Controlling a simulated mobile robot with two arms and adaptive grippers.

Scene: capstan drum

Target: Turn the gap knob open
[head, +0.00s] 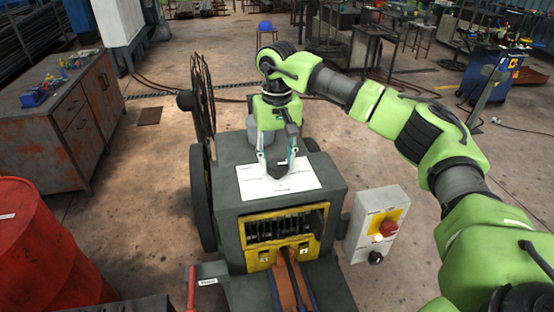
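My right gripper (279,170) points down over the white label sheet (304,184) on top of the dark grey machine. Its two fingers show on either side of a dark middle, with the tips low at the sheet. Whether they touch or hold something there cannot be made out. I cannot make out a gap knob for certain; one under the gripper would be hidden by it. A black knob (376,257) sits low on the grey control box, below a red button (388,228). My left gripper is not in view.
The machine has a yellow-framed opening (286,235) with dark rollers in front. A large spoked wheel (203,100) stands at its left. A red drum (45,250) is at lower left, a rusty cabinet (60,130) behind it. The floor to the right of the control box is clear.

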